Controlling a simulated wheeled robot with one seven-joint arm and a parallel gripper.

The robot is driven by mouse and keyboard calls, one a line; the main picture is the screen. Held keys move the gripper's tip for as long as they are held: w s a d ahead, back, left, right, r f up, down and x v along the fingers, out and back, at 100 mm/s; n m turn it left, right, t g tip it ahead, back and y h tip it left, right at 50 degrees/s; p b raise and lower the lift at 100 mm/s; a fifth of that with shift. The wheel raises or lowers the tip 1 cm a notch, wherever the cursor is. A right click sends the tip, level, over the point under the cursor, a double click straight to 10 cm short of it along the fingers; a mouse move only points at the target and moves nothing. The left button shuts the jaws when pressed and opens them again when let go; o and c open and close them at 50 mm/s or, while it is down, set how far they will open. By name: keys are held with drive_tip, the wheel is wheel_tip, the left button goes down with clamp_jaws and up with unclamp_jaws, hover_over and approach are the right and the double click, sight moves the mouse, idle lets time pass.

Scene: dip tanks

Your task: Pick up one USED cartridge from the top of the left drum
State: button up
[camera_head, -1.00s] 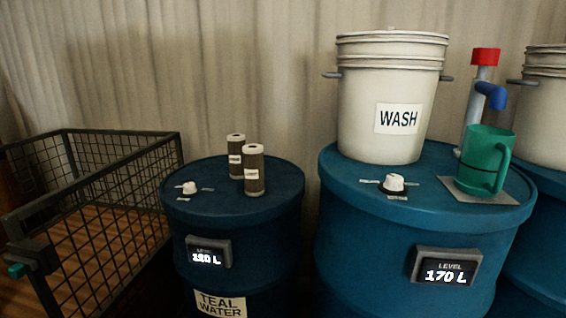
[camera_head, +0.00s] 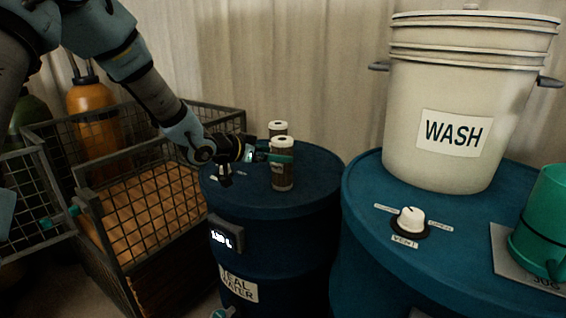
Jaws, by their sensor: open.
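Two brown cartridges with pale end caps stand upright on top of the blue left drum (camera_head: 310,170), labelled TEAL WATER. The near cartridge (camera_head: 282,181) shows below my gripper, and the far cartridge (camera_head: 278,129) is mostly hidden behind it. My gripper (camera_head: 272,157) reaches in from the left at the height of the near cartridge's upper part. A teal finger crosses in front of that cartridge. The jaws are open; the other finger is hard to make out, and I cannot tell whether either touches the cartridge. The labels are too small to read here.
A second blue drum (camera_head: 375,200) on the right carries a white WASH bucket (camera_head: 440,105), a white vent knob (camera_head: 409,220) and a green jug (camera_head: 545,225). A wire-mesh cage (camera_head: 150,215) stands left, beneath my arm. An orange cylinder (camera_head: 95,110) stands behind it.

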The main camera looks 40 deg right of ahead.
sight(290, 154)
drive_tip(key=p+x, duration=0.2)
drive_tip(key=x, duration=0.4)
drive_tip(key=shift+d, duration=0.25)
drive_tip(key=shift+w+d+f, duration=0.1)
drive_tip(key=shift+d+f, duration=0.1)
drive_tip(key=shift+d, duration=0.1)
drive_tip(key=c, duration=1.5)
clamp_jaws()
drive_tip(key=shift+r, duration=0.15)
